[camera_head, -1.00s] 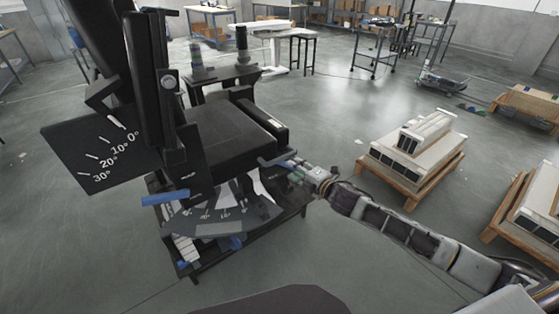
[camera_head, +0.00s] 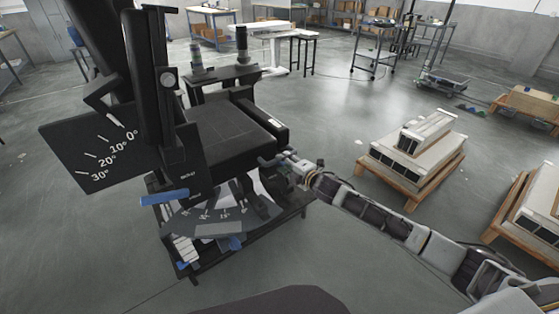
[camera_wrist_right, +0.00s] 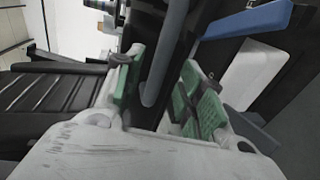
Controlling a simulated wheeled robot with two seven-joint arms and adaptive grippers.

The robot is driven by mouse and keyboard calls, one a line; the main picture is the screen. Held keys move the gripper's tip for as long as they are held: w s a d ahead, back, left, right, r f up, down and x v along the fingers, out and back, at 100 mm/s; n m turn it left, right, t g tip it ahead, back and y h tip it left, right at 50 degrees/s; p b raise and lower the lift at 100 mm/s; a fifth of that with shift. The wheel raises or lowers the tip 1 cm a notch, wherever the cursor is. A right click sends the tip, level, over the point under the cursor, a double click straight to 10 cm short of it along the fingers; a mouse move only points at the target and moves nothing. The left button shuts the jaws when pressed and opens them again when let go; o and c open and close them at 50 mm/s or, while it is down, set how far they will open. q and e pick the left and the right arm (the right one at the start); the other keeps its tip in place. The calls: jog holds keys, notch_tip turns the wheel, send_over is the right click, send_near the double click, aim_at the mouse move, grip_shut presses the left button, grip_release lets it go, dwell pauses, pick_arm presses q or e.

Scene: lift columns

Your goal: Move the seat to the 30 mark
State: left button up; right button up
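The black seat (camera_head: 235,132) is part of an upright chair-like rig on the left of the head view, and its top looks roughly level. A black dial plate (camera_head: 75,160) beside the backrest reads 0°, 10°, 20° and 30°. A second, fan-shaped scale (camera_head: 225,213) is below the seat; its marks are too small to read surely. My right gripper (camera_head: 275,163) is at the seat's near right side. In the right wrist view, its green-padded fingers (camera_wrist_right: 160,88) are apart, with a grey bar (camera_wrist_right: 168,50) between them and visible gaps. My left gripper is out of view.
A blue handle (camera_head: 163,197) sticks out at the rig's lower left; a blue bar (camera_wrist_right: 245,18) shows in the right wrist view. White units on wooden pallets (camera_head: 412,160) stand to the right. Open grey floor (camera_head: 330,120) lies between.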

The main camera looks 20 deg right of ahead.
jog(key=shift+x, duration=1.8)
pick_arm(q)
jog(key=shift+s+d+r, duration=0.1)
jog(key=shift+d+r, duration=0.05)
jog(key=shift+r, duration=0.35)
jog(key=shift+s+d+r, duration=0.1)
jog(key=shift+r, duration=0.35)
pick_arm(e)
jog(key=shift+w+a, duration=0.1)
jog(key=shift+w, duration=0.1)
jog(key=shift+c, duration=0.4)
jog(key=c, duration=0.7)
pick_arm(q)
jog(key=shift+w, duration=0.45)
pick_arm(e)
grip_shut()
